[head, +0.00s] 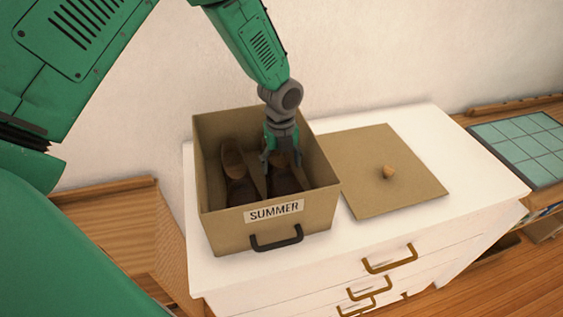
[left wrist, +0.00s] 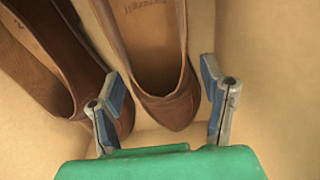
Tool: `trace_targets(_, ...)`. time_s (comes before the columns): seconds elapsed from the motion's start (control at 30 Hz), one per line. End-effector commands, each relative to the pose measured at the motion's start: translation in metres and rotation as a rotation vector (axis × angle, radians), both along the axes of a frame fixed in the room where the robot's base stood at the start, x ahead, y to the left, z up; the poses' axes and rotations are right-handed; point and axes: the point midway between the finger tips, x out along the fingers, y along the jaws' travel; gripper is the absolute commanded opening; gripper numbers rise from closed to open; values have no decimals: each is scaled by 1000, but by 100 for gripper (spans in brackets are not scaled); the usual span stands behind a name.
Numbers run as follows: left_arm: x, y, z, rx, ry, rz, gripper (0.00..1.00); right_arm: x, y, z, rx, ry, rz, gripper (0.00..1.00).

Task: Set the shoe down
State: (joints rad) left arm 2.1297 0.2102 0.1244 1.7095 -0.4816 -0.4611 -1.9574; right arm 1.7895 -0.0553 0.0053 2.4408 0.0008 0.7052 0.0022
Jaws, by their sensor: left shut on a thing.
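A brown shoe (head: 289,181) is inside the cardboard box (head: 222,226) labelled SUMMER, on the right side. My left gripper (head: 281,158) reaches down into the box and is shut on this shoe. In the left wrist view the fingers (left wrist: 161,82) straddle the near end of the held shoe (left wrist: 165,105). A second brown shoe (head: 238,180) lies beside it on the left, also in the left wrist view (left wrist: 55,60). Whether the held shoe's underside touches the box floor is hidden. My right gripper is not in view.
The box stands open on a white drawer unit (head: 440,140) against the wall. A flat cardboard lid (head: 400,195) with a small wooden knob (head: 389,172) lies right of it. The box walls rise close around the gripper. A dark handle (head: 276,240) is on the box front.

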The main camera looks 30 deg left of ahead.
Motion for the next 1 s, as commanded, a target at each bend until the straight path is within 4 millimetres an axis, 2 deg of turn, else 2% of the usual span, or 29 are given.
trace_targets(0.07,0,-2,0,2,-1,-2,23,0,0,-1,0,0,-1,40)
trace_targets(0.1,-1,-3,-1,2,1,-2,72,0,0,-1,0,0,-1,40)
trace_targets(0.13,-1,-3,-1,3,2,-2,82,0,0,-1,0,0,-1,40)
trace_targets(0.17,-1,-3,-1,3,2,-2,86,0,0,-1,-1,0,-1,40)
trace_targets(0.8,0,1,0,-1,0,-1,86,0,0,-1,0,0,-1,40)
trace_targets(0.93,0,0,12,-1,-2,-1,86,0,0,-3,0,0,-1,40)
trace_targets(1.0,0,0,24,0,-4,-1,86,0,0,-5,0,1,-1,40)
